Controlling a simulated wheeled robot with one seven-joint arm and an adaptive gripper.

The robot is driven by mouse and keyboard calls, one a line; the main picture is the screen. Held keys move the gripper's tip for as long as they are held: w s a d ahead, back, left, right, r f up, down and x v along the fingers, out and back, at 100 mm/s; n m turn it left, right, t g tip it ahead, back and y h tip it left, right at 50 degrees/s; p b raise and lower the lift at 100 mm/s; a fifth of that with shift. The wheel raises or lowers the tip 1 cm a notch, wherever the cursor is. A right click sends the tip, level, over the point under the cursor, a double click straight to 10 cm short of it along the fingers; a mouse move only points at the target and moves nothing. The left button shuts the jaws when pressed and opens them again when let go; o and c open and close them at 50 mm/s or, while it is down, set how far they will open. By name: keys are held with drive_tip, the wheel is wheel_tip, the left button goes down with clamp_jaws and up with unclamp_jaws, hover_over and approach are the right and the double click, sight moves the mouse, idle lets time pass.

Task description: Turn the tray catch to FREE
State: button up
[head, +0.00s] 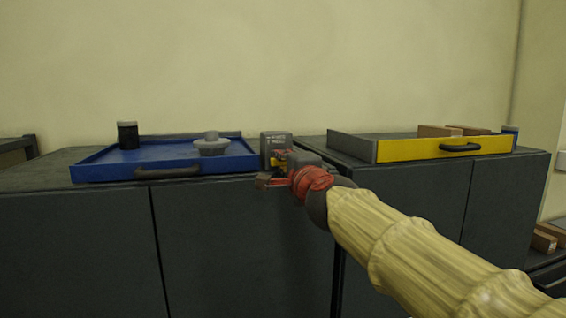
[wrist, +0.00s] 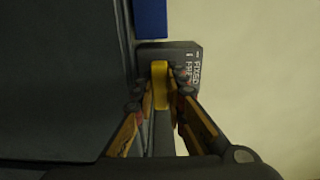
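The tray catch is a grey block (head: 277,143) at the right front corner of the blue tray (head: 105,172). In the wrist view its grey plate (wrist: 185,52) carries white lettering that reads FIXED, with a second word partly hidden. Its yellow lever (wrist: 160,84) points along the view toward my gripper. My gripper (wrist: 164,90) has one finger on each side of the lever, the tips close against it, and looks shut on it. In the head view my gripper (head: 276,178) is at the catch and hides part of it.
A black cup (head: 128,135) and a pale lidded dish (head: 211,146) stand on the blue tray, which has a dark handle (head: 168,172). At right, a yellow-fronted tray (head: 420,149) holds brown boxes (head: 440,131). Dark cabinets (head: 80,250) stand below.

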clamp_jaws()
drive_tip(key=shift+f+n, duration=0.1)
drive_tip(key=shift+n, duration=0.3)
drive_tip(key=n, duration=0.3)
drive_tip(key=shift+n, duration=0.3)
drive_tip(key=n, duration=0.4)
drive_tip(key=shift+n+p, duration=0.3)
drive_tip(key=n+p, duration=0.1)
drive_tip(key=n, duration=0.4)
drive_tip(key=shift+n+p, duration=0.9)
drive_tip(key=shift+n, duration=1.1)
drive_tip(key=shift+f, duration=0.1)
